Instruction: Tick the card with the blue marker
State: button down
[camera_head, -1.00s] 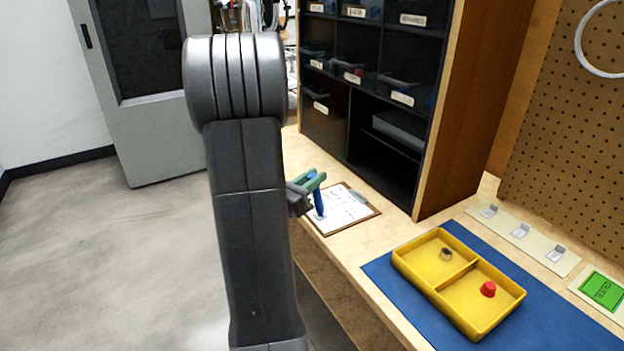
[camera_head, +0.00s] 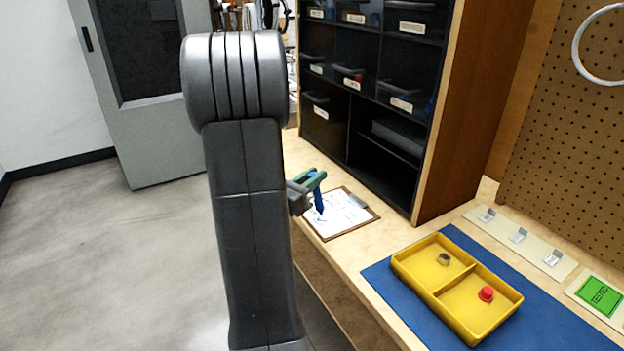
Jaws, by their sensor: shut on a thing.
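My gripper (camera_head: 312,182), with green fingers, is shut on the blue marker (camera_head: 318,201). The marker points down, roughly upright, with its lower end at the left part of the white card (camera_head: 346,212). The card lies on a brown clipboard (camera_head: 341,235) with a grey clip at its right end. Dark writing shows on the card but is too small to read. A small blue stroke seems to show beside the marker's lower end. I cannot tell whether the tip touches the card. My arm hides part of the bench to the left.
A yellow two-part tray (camera_head: 429,292) on a blue mat (camera_head: 545,325) holds a red piece (camera_head: 486,294) and a dark ring-like piece (camera_head: 444,259). A black shelf unit (camera_head: 385,187) stands behind the clipboard. A green panel (camera_head: 600,296) lies at the far right.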

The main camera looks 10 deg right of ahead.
jog(key=shift+r+p, duration=1.65)
jog(key=shift+r, duration=0.95)
jog(key=shift+f, duration=0.15)
